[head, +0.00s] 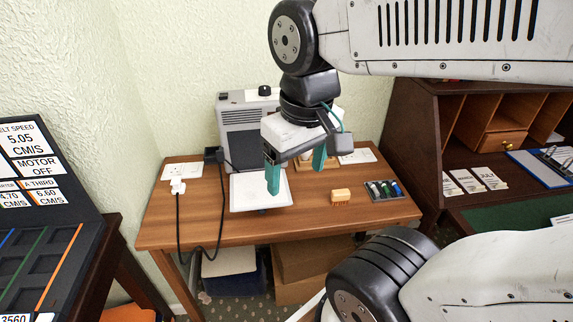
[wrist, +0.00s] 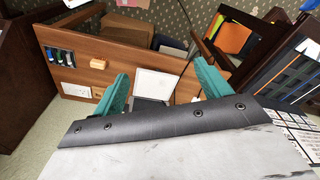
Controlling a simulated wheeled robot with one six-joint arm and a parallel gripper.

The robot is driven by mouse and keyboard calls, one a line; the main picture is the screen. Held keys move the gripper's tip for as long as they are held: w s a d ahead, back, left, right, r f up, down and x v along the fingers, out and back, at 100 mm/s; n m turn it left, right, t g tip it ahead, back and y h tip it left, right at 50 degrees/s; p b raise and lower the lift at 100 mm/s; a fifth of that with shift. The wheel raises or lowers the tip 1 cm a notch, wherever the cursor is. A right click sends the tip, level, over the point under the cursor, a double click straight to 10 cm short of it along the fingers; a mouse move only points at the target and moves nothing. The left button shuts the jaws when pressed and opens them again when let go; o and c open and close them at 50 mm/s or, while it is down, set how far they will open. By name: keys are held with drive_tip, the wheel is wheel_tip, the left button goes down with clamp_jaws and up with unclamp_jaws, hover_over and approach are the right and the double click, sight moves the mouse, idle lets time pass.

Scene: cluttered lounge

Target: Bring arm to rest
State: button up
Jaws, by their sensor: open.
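My gripper (head: 296,176) hangs from my arm above the wooden table (head: 190,232) with its two teal fingers apart and nothing between them. In the wrist view the fingers (wrist: 160,92) also stand wide apart, with a white square tray (wrist: 155,84) seen beyond them. In the head view that white tray (head: 248,203) lies on the table, below and behind the left finger. My arm is bent, with its upper links stretching in from the right side of the head view.
On the table are a grey boxy device (head: 240,138), a tan block (head: 341,196), a dark holder of small items (head: 385,190) and a socket plate with black cable (head: 181,172). A dark desk (head: 412,130) stands right, a labelled panel (head: 50,215) left. Boxes (head: 300,262) sit underneath.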

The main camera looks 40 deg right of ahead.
drive_tip(key=shift+s+a+r, duration=0.15)
drive_tip(key=shift+s+a, duration=0.3)
drive_tip(key=shift+s, duration=0.4)
drive_tip(key=shift+o, duration=0.4)
idle(0.5)
